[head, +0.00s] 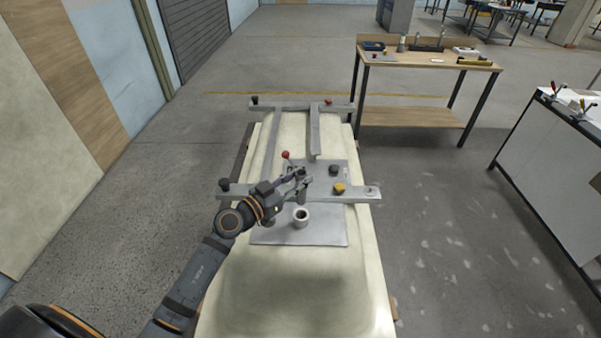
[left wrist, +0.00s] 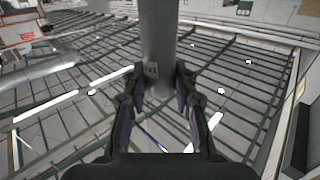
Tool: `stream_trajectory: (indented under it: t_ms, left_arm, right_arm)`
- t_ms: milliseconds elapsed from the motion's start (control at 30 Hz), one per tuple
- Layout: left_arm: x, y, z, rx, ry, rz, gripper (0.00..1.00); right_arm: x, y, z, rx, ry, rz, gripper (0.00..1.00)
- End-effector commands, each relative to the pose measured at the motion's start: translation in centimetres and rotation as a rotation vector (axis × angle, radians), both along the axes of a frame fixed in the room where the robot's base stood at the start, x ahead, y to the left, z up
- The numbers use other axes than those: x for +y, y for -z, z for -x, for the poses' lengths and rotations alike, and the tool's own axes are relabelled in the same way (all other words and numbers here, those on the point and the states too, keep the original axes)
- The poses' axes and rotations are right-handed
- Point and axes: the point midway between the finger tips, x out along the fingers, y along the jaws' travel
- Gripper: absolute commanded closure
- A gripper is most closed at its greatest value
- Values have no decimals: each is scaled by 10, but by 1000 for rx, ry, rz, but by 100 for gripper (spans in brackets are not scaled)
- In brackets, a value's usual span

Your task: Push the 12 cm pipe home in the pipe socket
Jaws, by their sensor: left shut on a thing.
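My left gripper (head: 301,177) is shut on a grey pipe over the bathtub shell; the pipe (head: 302,195) hangs roughly upright below the fingers. In the left wrist view the fingers (left wrist: 162,75) close on the grey pipe (left wrist: 158,35), which runs out of the top of that picture. A short round pipe socket (head: 301,217) with a dark open mouth stands on a grey plate (head: 325,236). The pipe's lower end shows just behind the socket's mouth in the head view; the gap between them is hard to judge. My right gripper is not in view.
The cream bathtub shell (head: 290,285) lies under a grey clamp frame (head: 355,194) with black and yellow knobs and a red-knobbed lever (head: 286,155). A wooden workbench (head: 420,62) with tools stands behind, a white cabinet (head: 560,170) at right. Floor around the shell is clear.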

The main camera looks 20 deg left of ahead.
Motion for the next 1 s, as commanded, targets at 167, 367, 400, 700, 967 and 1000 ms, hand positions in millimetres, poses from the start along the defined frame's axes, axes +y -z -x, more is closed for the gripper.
stream_trajectory:
  t_ms: [167, 367, 400, 700, 967, 1000]
  left_arm:
    - [0, 26, 0, 1, -1, 2, 100]
    - [0, 42, 0, 1, -1, 2, 100]
    - [0, 44, 0, 0, -1, 1, 100]
    - [0, 47, 0, 0, 0, 1, 100]
    - [0, 47, 0, 0, 0, 1, 100]
    - [0, 47, 0, 0, 0, 1, 100]
  right_arm:
    - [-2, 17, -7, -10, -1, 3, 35]
    - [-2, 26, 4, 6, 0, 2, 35]
    - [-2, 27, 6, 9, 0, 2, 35]
    - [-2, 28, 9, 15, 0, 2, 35]
    - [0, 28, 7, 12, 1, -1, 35]
    - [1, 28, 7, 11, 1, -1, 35]
